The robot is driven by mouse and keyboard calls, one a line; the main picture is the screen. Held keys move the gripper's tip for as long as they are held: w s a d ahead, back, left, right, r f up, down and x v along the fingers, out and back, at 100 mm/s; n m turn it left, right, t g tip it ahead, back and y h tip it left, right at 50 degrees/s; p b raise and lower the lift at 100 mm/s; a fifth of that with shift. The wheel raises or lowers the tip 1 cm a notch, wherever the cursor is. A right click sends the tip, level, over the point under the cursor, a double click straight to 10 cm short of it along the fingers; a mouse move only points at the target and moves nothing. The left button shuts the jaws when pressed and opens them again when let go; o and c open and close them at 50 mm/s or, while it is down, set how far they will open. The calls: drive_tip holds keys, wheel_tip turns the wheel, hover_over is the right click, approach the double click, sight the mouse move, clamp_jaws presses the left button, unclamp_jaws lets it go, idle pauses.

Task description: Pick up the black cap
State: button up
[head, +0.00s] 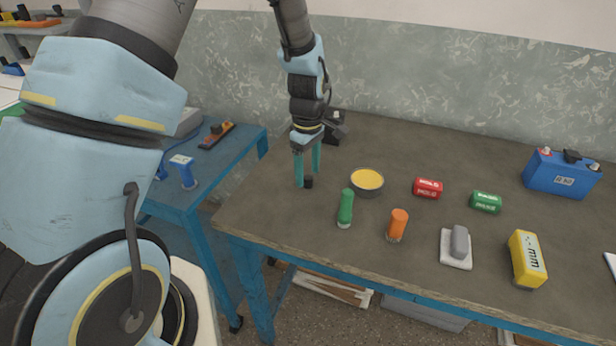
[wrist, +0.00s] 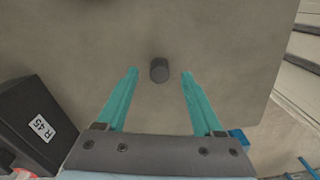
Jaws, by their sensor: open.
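The black cap (head: 308,182) is a small dark cylinder standing on the brown table, left of the yellow-filled bowl. In the wrist view the cap (wrist: 159,70) lies just beyond the gap between the fingertips, near the middle. My gripper (head: 307,176) has two teal fingers pointing down and spread apart, with nothing between them. In the wrist view my gripper (wrist: 160,72) is open, one finger to each side of the cap, and neither finger appears to touch it. The exact height of the fingertips above the table is hard to tell.
The bowl (head: 367,183) stands right of the cap. A green cylinder (head: 345,208) and an orange one (head: 397,226) are nearer the front edge. A black box marked R 45 (wrist: 40,125) is at the wrist view's lower left. The table (head: 300,222) is bare around the cap.

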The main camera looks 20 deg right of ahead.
drive_tip(key=shift+f, duration=1.1)
clamp_jaws()
